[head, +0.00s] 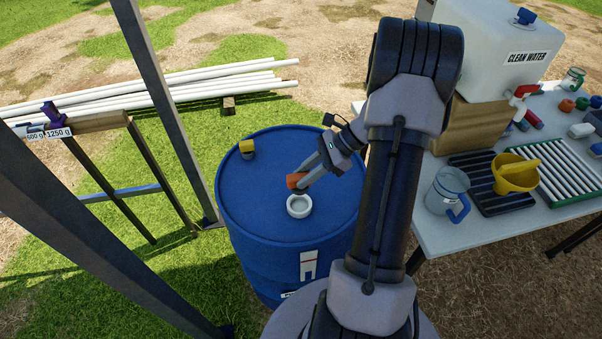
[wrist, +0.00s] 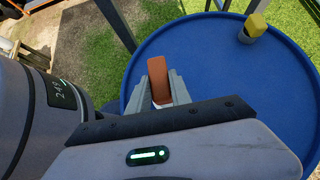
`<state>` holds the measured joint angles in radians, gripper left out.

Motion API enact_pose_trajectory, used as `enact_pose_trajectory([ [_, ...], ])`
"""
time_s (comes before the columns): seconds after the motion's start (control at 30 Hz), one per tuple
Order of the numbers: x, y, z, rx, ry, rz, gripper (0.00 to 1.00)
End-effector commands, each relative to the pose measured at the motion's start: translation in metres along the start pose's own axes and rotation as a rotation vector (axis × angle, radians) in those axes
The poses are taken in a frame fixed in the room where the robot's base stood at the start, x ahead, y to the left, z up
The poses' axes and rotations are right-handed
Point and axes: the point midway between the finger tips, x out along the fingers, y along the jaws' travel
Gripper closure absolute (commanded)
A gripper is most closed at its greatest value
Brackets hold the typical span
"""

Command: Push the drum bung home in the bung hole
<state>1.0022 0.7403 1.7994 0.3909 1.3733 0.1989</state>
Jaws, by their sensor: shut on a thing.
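The blue drum (head: 245,200) stands upright on the grass, with a white ringed bung hole (head: 299,206) on its lid. My gripper (head: 302,180) is shut on an orange-brown piece, which I take for the drum bung (head: 293,182). In the head view the bung is just behind the white ring; I cannot tell its exact height above the lid. In the wrist view the bung (wrist: 159,80) is between the two fingers of my gripper (wrist: 160,88), over the blue lid. A small bit of white shows below it, and the rest of the hole is hidden.
A yellow-topped fitting (head: 247,148) stands at the lid's back left. A table (head: 445,230) at the right holds a clear jug (head: 446,190), a yellow funnel (head: 516,175) and a white water tank (head: 490,45). A metal post (head: 170,110) stands left of the drum.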

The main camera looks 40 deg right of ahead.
Motion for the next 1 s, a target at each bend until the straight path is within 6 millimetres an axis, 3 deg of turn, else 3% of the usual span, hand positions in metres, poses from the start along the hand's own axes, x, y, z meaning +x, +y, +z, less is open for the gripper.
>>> enact_pose_trajectory([
  [0.17,0.000,0.000,0.000,0.000,-0.001,0.001,1.00],
  [0.7,0.041,0.000,-0.041,0.000,-0.001,0.001,1.00],
  [1.0,0.041,0.000,-0.041,0.000,0.000,0.000,1.00],
])
